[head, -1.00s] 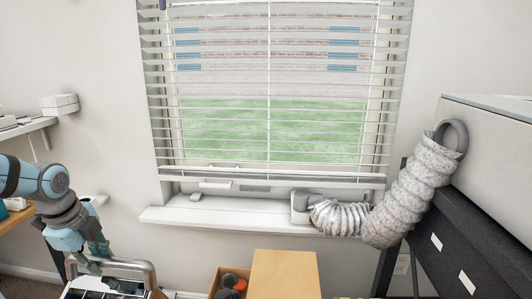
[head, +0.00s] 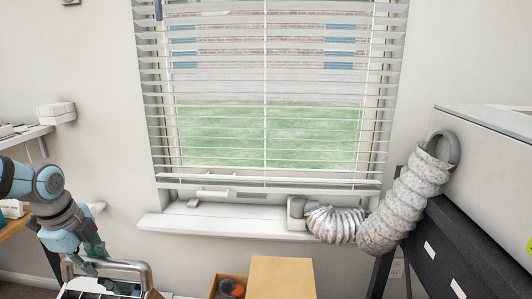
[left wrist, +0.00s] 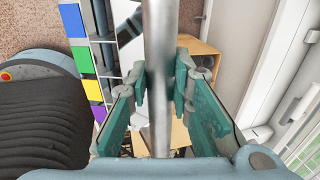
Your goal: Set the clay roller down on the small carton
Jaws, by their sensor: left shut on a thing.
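My left gripper (head: 96,271) is low at the left of the head view. In the head view I cannot tell the roller apart from a bent steel bar (head: 115,266) at the fingers. The small carton appears to be the plain tan box (head: 283,278) at the bottom centre, well to the right of the gripper and apart from it. Its lower part is cut off. My right gripper is out of view.
A rack with coloured squares (left wrist: 80,60) lies beside the roller in the wrist view. A windowsill (head: 225,222) and a ribbed hose (head: 390,215) lie behind and to the right.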

